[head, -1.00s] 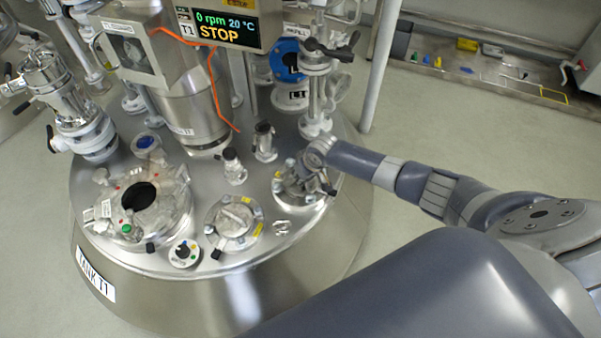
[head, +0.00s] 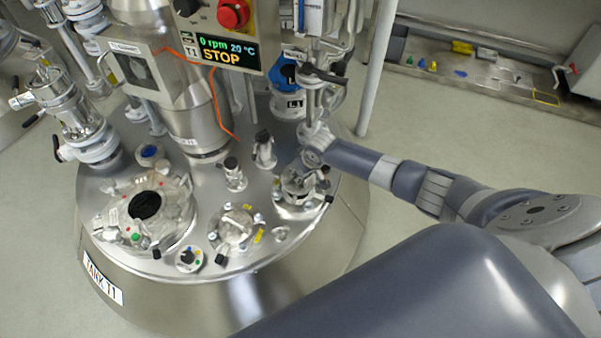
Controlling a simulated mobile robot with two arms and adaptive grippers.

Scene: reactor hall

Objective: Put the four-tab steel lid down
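My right arm comes in from the right, and its gripper (head: 308,163) is over a small round steel fitting with clamps (head: 303,187) at the right of the tank top. The fingers are small and blend with the metal there, so I cannot tell whether they are open or shut. I cannot tell for sure whether this fitting is the four-tab lid or what lies under it. A round steel cover with clamps (head: 235,227) sits flat on the tank top to the left of the gripper. My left gripper is not in view.
The tank top (head: 205,178) also carries a manway with a dark opening (head: 146,205), a small black knob (head: 188,258) and several valves. A display panel reading STOP (head: 225,48) and a blue-capped port (head: 288,78) stand behind. A floor tray with coloured pieces (head: 470,75) is at the upper right.

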